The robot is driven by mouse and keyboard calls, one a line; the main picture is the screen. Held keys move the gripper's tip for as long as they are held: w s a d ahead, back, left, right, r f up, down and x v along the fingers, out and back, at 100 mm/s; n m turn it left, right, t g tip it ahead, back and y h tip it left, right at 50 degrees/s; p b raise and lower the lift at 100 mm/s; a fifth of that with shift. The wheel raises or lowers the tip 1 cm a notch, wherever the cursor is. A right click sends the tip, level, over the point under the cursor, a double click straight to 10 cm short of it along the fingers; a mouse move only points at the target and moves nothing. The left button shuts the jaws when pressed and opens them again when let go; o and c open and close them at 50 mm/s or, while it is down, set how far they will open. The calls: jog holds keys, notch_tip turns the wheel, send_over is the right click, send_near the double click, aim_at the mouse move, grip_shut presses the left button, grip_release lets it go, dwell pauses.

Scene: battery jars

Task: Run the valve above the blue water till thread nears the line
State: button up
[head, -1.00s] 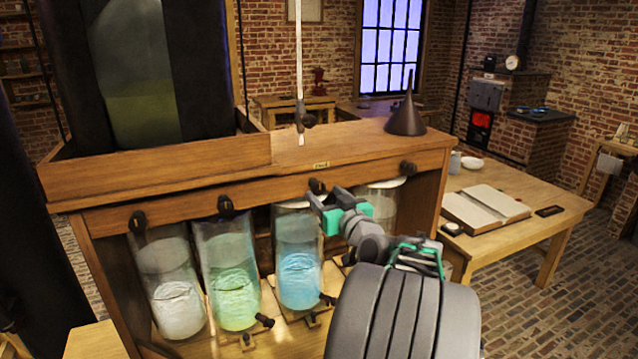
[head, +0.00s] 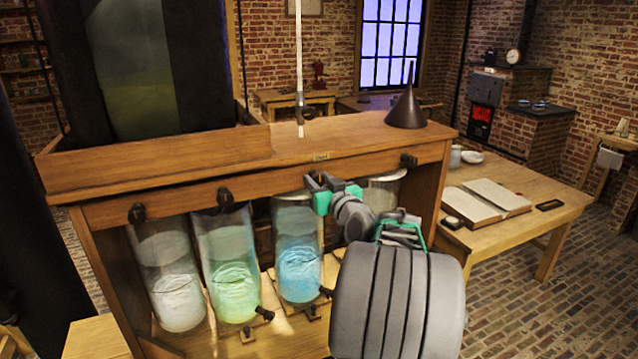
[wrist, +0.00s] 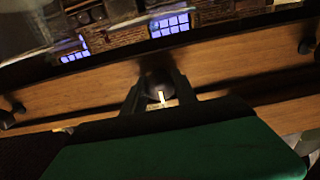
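The jar of blue water (head: 299,270) is a clear glass cylinder under the wooden bench, third from the left. Its blue water fills the lower part. My gripper (head: 320,182) is at the dark valve on the bench front above this jar. In the wrist view, the valve's dark round knob (wrist: 157,84) lies between my two dark fingers. I cannot tell whether they press on it. In the head view, my fingers largely hide the valve. The thread and the line cannot be made out.
A jar of white water (head: 175,300) and a jar of green water (head: 233,290) stand to the left. A further jar (head: 385,190) is partly hidden behind my arm. Other valves (head: 225,197) line the bench front. A black funnel (head: 406,108) stands on top.

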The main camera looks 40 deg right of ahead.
grip_shut()
jog(key=b, duration=0.2)
jog(key=shift+f+n+b, duration=0.35)
jog(key=shift+n+b, duration=0.05)
jog(key=n+b, duration=0.5)
jog(key=b, duration=0.5)
jog(key=shift+n+b, duration=0.4)
jog(key=shift+b, duration=0.3)
jog(key=shift+r, duration=0.35)
